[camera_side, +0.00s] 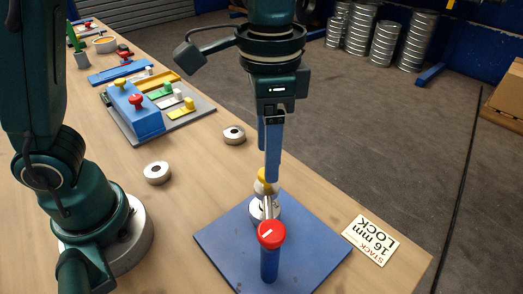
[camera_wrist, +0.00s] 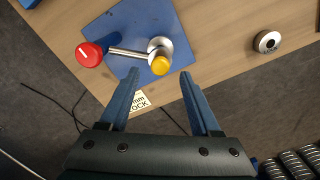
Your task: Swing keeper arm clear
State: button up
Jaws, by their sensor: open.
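The blue base plate (camera_side: 215,240) lies on the wooden bench. On it stand a blue post with a red knob (camera_side: 271,234) bearing a white line, and a silver hub with a yellow knob (camera_side: 264,174). A silver keeper arm (camera_wrist: 128,52) spans between the red knob (camera_wrist: 90,55) and the hub (camera_wrist: 165,44); whether it touches the post is hidden under the knob. My gripper (camera_side: 270,180) points down above the hub in the side view. In the wrist view my gripper (camera_wrist: 159,74) is open and empty, its fingertips on either side of the yellow knob (camera_wrist: 160,65) but appearing short of it.
A white card reading "STACK 16 mm LOCK" (camera_side: 370,240) lies right of the plate. A grey tray with colored blocks (camera_side: 195,112) stands farther back. The bench edge is close on the right.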

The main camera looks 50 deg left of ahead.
aim_at(268, 202)
jog(key=shift+f, duration=1.65)
grip_shut()
